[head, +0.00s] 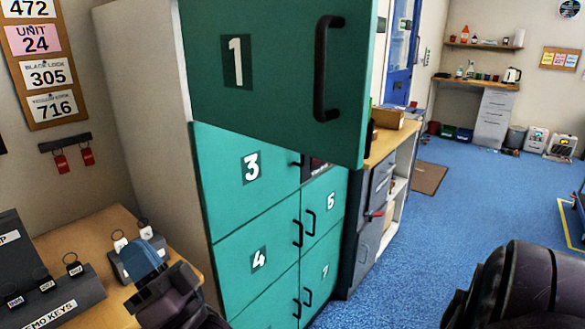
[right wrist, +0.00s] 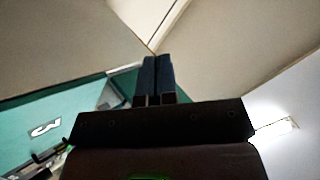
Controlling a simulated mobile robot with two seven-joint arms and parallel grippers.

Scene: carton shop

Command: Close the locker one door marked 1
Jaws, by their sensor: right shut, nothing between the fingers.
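The locker one door (head: 275,80), teal with a white 1 and a black bar handle (head: 325,68) on its right side, stands open. It swings out toward me, in front of the locker bank, and hides the compartment behind it. My right gripper (head: 145,262) is at the lower left of the head view, left of and below the door and apart from it. Its blue fingers (right wrist: 153,80) are together and empty in the right wrist view. My left gripper is not in view.
Shut doors 4 (head: 258,258) and 6 (head: 325,205) lie lower on the bank. A wooden desk (head: 95,235) with a key rack (head: 60,300) stands at the left, close to my right gripper. A counter (head: 385,150) adjoins the lockers. Blue floor (head: 440,215) is clear at right.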

